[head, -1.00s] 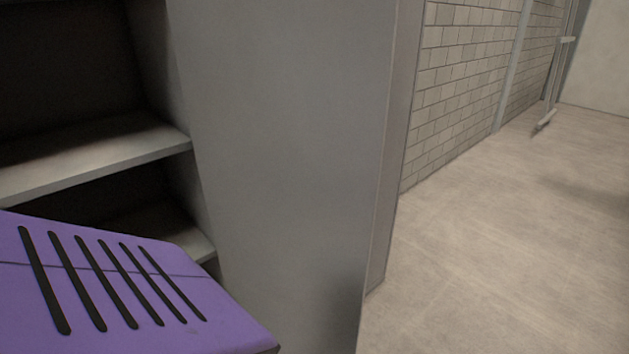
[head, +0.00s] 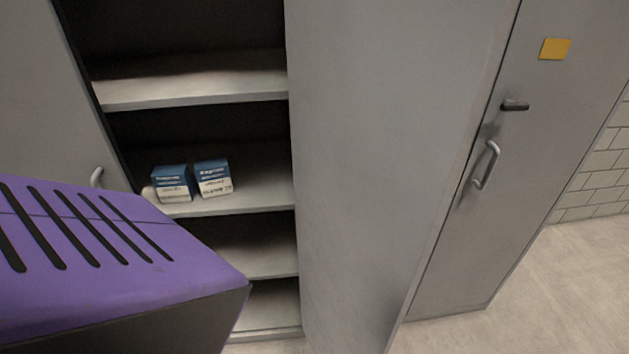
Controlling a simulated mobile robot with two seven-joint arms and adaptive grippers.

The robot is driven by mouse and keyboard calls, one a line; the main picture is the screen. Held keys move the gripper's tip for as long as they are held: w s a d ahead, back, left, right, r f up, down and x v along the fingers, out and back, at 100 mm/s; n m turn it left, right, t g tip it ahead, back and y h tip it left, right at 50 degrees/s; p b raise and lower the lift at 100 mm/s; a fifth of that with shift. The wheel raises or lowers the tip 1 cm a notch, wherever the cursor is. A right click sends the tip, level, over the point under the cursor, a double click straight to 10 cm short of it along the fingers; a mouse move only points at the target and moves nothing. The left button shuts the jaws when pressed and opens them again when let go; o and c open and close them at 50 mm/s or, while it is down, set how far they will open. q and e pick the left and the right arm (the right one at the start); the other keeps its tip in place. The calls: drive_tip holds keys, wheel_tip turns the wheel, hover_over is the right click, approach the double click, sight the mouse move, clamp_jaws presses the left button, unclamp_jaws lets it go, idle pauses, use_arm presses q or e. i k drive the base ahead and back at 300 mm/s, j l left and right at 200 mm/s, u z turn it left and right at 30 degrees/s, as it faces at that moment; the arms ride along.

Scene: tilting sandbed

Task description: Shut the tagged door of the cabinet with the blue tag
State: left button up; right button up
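An open grey cabinet with several shelves (head: 190,92) fills the left middle of the head view. A large plain grey door panel (head: 385,150) stands swung out at the right side of the shelves. No tag shows on the face of it that I see, and no blue tag is in view. Its lower end runs out of the picture. Neither of my grippers is in view.
Two blue-and-white boxes (head: 192,181) sit on a middle shelf. A shut grey door with a yellow tag (head: 555,49), a dark latch and a bar handle (head: 486,165) stands at the right. Another grey panel (head: 35,90) with a handle is at the left. Bare floor (head: 560,290) lies lower right.

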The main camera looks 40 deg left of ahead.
sight(387, 98)
drive_tip(key=i+l+u, duration=0.15)
drive_tip(key=u, duration=0.3)
drive_tip(key=i+l+u, duration=0.1)
drive_tip(key=u, duration=0.35)
drive_tip(key=l+u, duration=0.45)
drive_tip(key=i+l+u, duration=0.15)
drive_tip(key=l+u, duration=0.2)
drive_tip(key=u, duration=0.15)
drive_tip(key=l+u, duration=0.5)
drive_tip(key=k+l+u, duration=0.3)
drive_tip(key=k+l, duration=0.05)
drive_tip(key=l, duration=0.05)
